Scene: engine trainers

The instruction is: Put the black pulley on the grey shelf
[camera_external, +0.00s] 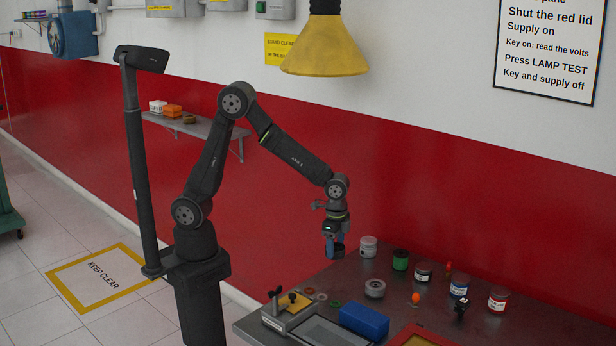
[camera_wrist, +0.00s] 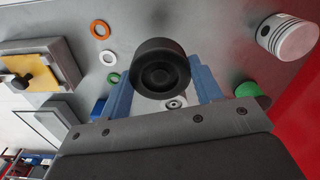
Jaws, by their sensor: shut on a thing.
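The black pulley (camera_wrist: 160,68) is gripped between the two blue fingers of my gripper (camera_wrist: 161,82) in the wrist view, its round face toward the camera. In the external view my gripper (camera_external: 334,250) hangs pointing down above the back left part of the metal table, with the pulley small and dark at the fingertips. The grey shelf (camera_external: 222,129) is fixed to the red wall, behind and left of my gripper. A white box, an orange box and a dark olive ring-like part sit on its left half; its right half looks bare.
The metal table (camera_external: 335,284) holds several jars, a blue box (camera_external: 364,320) and a grey block with a black knob (camera_external: 290,306). Orange and green rings lie nearby. A silver piston (camera_wrist: 287,37) stands close to my gripper. A yellow lamp (camera_external: 325,48) hangs above my forearm.

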